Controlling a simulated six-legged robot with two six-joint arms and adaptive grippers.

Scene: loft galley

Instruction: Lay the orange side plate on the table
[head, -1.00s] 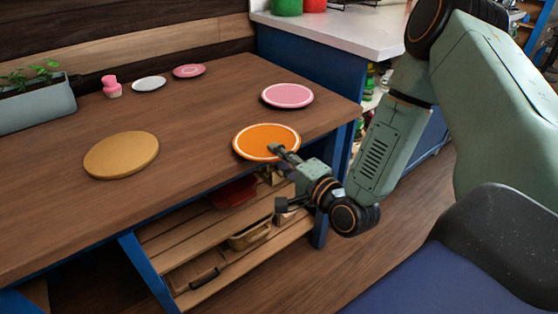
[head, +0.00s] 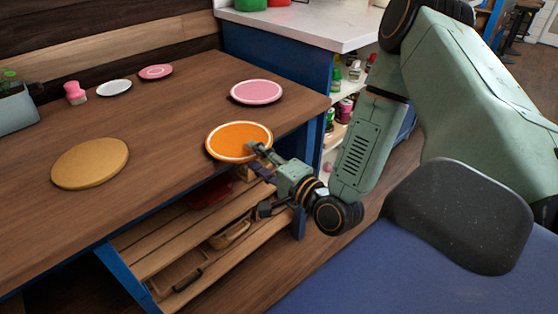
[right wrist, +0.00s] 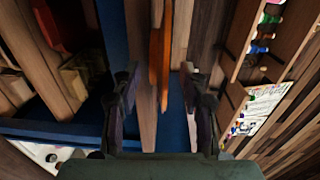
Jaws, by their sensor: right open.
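The orange side plate (head: 237,141), with a white ring near its rim, lies at the right front edge of the wooden table (head: 150,120). My right gripper (head: 262,179) is at that edge, its jaws apart. In the head view its upper finger overlaps the plate's near rim and its lower finger is below the tabletop level. In the right wrist view the plate (right wrist: 160,50) shows edge-on as a thin orange strip between the open fingers (right wrist: 160,82). Whether a finger touches it I cannot tell. My left gripper is not in view.
A pink plate (head: 257,92) lies behind the orange one, and a round tan board (head: 90,163) lies to the left. Shelves (head: 205,250) with containers are under the table. A white-topped counter (head: 300,28) stands at the back right. The table's middle is clear.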

